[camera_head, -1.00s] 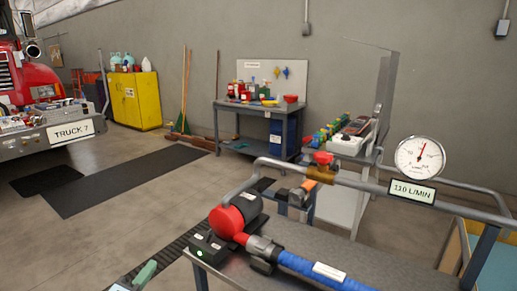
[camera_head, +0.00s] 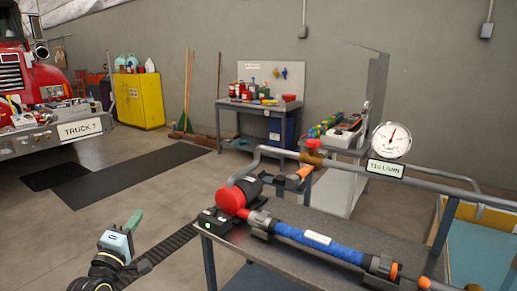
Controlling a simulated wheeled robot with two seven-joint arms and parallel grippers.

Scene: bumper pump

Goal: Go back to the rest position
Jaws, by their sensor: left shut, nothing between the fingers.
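My left gripper (camera_head: 134,219) is at the lower left, with a dark wrist, a light blue body and green fingers. It is shut and empty, pointing up and slightly right. It is in free space over the floor, left of the pump bench (camera_head: 262,262) and apart from it. On the bench is a pump with a red round end (camera_head: 230,201), joined to a blue hose (camera_head: 318,245). A dial gauge (camera_head: 391,140) with a small readout plate (camera_head: 385,168) sits on the grey pipe above. My right gripper is out of view.
A red truck (camera_head: 47,78) with a laden bumper (camera_head: 42,138) stands at the left. A yellow cabinet (camera_head: 139,101) and a tool bench (camera_head: 250,103) stand along the back wall. Dark mats (camera_head: 130,172) lie on open floor. A blue-lined bin (camera_head: 487,252) is at the right.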

